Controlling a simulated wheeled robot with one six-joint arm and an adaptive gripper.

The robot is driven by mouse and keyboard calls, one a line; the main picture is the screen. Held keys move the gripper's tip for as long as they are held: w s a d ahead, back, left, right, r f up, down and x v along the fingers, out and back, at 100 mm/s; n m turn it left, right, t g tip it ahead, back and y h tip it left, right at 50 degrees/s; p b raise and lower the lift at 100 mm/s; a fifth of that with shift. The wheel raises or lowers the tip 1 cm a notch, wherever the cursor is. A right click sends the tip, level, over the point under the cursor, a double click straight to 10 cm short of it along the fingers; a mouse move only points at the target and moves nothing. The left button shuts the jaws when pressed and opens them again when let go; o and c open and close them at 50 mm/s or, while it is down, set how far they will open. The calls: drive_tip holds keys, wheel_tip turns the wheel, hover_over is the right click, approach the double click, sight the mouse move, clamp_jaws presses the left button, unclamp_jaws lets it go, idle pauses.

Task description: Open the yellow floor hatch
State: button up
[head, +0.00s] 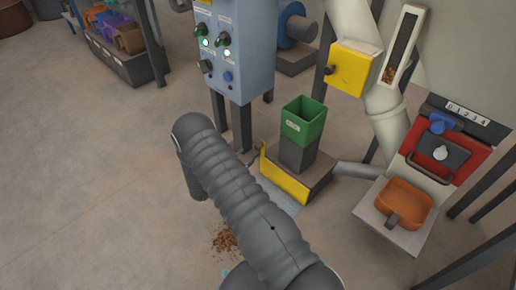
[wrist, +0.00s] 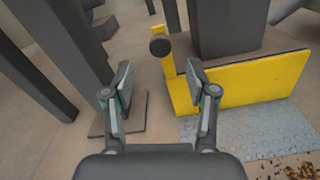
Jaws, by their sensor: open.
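A yellow panel, which looks like the floor hatch, (head: 286,180) stands low along the front of a dark base in the head view. In the wrist view the yellow panel (wrist: 265,80) shows at right, with a narrow yellow upright (wrist: 176,88) at its left end. A round dark knob (wrist: 160,46) sits by that upright. My gripper (wrist: 160,82) is open and empty. Its fingers spread in front of the upright, the knob showing beyond the gap between the tips; I see no contact. In the head view my grey arm hides the gripper.
A green bin (head: 303,122) stands on a dark pedestal behind the panel. The control cabinet's legs (head: 240,125) stand close at left. An orange tray (head: 403,203) is at right.

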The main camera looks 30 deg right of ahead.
sight(256, 149)
drive_tip(key=x, duration=0.8)
